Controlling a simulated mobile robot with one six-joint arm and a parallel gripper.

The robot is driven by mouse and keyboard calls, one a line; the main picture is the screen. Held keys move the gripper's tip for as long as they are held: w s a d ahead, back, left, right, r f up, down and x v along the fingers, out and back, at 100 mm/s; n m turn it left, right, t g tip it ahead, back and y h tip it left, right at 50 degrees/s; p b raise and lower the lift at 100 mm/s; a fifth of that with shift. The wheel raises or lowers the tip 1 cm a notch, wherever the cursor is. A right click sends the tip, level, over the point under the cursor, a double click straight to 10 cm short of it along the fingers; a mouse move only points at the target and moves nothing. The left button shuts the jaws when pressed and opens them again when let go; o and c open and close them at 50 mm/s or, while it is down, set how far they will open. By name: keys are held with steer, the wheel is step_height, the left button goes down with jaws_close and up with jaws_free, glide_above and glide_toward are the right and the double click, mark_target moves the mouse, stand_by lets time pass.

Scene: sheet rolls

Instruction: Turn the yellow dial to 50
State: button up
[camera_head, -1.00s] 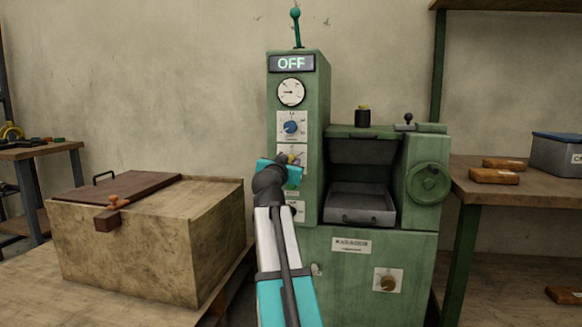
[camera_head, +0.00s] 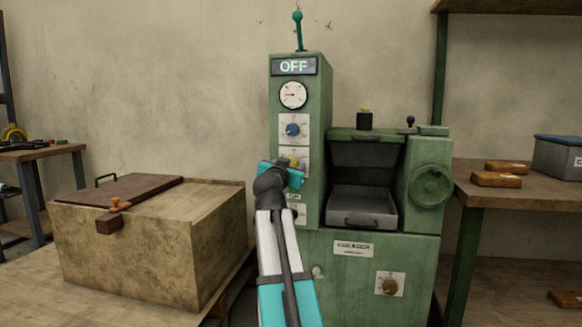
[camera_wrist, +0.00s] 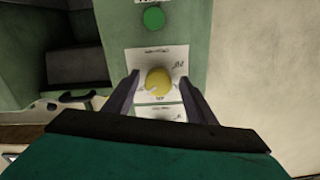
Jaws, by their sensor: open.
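The yellow dial (camera_wrist: 158,82) sits on a white plate with printed marks on the green machine's panel. In the head view the dial (camera_head: 294,162) is mostly hidden behind my gripper (camera_head: 281,174). In the wrist view my gripper (camera_wrist: 159,79) is open, with one dark finger on each side of the dial. Gaps show between the fingers and the dial; I cannot tell how near the tips are to the panel. The dial has a pale pointer mark toward its lower left, but the number there is too small to read.
Above the yellow dial are a blue dial (camera_head: 292,130), a round gauge (camera_head: 293,95) and a display reading OFF (camera_head: 293,66). A brown dial (camera_head: 389,286) is low on the machine. A wooden box (camera_head: 125,245) stands left of my arm.

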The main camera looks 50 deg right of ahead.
steer(key=shift+s+a, duration=0.1)
steer(key=p+v, duration=0.4)
steer(key=v, duration=0.9)
steer(key=shift+a, duration=0.3)
steer(key=shift+r+p, duration=0.1)
steer(key=shift+p, duration=0.2)
stand_by(0.4)
